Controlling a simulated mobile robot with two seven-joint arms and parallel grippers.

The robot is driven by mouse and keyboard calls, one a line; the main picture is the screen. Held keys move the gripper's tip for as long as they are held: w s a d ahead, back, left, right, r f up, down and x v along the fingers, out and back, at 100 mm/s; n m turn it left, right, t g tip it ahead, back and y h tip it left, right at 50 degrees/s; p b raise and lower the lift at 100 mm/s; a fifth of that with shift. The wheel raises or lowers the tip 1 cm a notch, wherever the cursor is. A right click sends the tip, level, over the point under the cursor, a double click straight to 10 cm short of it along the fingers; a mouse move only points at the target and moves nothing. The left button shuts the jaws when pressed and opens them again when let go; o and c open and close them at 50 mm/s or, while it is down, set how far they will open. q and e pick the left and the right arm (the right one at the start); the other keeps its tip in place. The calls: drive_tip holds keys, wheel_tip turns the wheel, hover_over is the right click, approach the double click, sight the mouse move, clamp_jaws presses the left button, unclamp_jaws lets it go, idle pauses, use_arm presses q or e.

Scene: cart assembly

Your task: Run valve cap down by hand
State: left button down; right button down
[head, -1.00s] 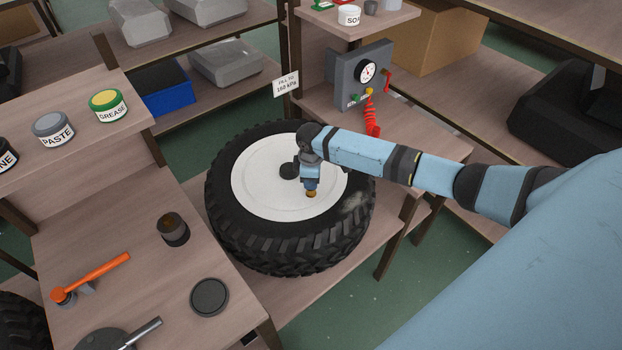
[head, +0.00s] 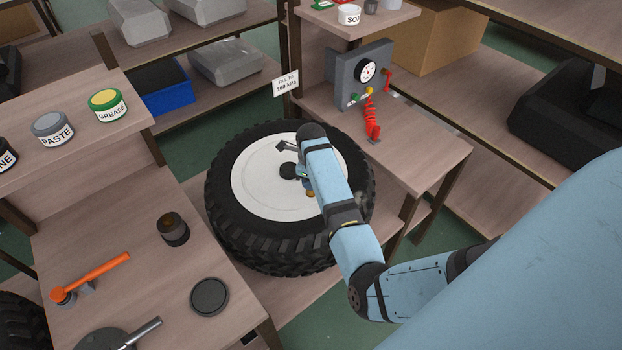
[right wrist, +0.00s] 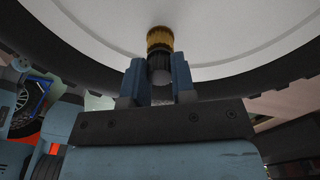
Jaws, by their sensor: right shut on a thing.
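The wheel (head: 262,192) lies flat, with a black treaded tyre around a white disc. My right gripper (head: 306,184) is over the right part of the disc, partly hidden by my arm. In the right wrist view its two blue fingers (right wrist: 159,72) are shut on the valve cap (right wrist: 160,62), a small dark round piece. A brass-coloured ribbed part (right wrist: 160,38) shows just beyond the fingertips, against the white disc. I cannot tell where the cap ends and the valve begins. My left gripper is not in view.
A grey gauge box (head: 362,75) with a red coiled hose (head: 372,120) stands behind the wheel. The left bench holds an orange-handled tool (head: 95,275), a dark cup (head: 173,230) and a round black lid (head: 209,296). Jars stand on the shelf above.

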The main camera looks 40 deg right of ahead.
drive_tip(key=c, duration=1.2)
unclamp_jaws()
drive_tip(key=shift+m, duration=0.7)
drive_tip(key=o, duration=0.3)
drive_tip(key=shift+o, duration=0.2)
drive_tip(key=shift+s, duration=0.1)
drive_tip(key=shift+r, duration=0.6)
wheel_tip(320, 180, up, 13)
drive_tip(key=b, duration=0.1)
drive_tip(key=shift+f, duration=0.15)
